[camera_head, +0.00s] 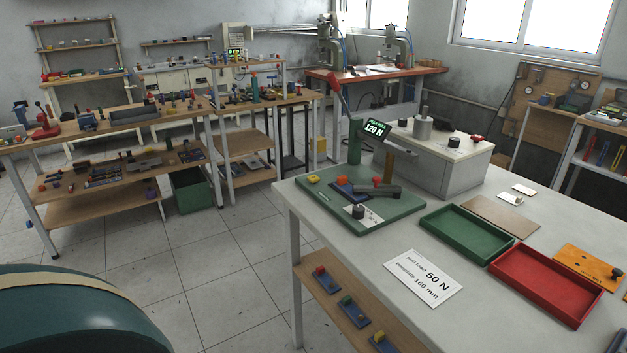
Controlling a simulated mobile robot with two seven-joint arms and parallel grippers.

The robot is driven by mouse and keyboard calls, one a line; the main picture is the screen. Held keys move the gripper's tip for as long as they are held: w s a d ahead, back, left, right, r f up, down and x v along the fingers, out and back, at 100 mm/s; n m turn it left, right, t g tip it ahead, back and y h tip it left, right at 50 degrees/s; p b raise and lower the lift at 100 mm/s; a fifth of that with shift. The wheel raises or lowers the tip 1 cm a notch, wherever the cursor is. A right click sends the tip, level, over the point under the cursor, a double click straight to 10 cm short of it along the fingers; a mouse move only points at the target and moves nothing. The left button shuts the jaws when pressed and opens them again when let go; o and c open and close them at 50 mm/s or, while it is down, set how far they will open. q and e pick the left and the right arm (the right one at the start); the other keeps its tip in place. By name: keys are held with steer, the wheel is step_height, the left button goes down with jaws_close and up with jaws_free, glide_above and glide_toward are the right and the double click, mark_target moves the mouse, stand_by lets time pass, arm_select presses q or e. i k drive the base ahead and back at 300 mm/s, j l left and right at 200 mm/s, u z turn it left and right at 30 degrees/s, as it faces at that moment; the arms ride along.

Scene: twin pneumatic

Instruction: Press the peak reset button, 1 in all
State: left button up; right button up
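A green test stand (385,218) sits on the near grey table. Its post carries a small dark display (374,128) with green and white text that seems to read peak pull 120 N. A yellow button-like piece (314,180) is at the back left corner of the green base. A blue block (351,188), an orange knob (377,181) and a grey bar (378,192) lie near the middle. A black knob (358,211) stands on a white card at the front. I cannot tell for certain which piece is the peak reset button. Neither gripper is in view.
A white card (424,277) reads pull load 50 N, template 160 mm. A green tray (437,222) and a red tray (530,310) look empty. An orange plate (585,265) lies at right. Open floor is left of the table.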

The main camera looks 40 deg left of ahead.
mark_target(312, 179)
steer(key=j+z, duration=0.2)
steer(key=j, duration=0.6)
steer(key=j+z, duration=0.2)
steer(key=j, duration=0.6)
steer(key=k+j+z, duration=0.15)
steer(key=j, duration=0.6)
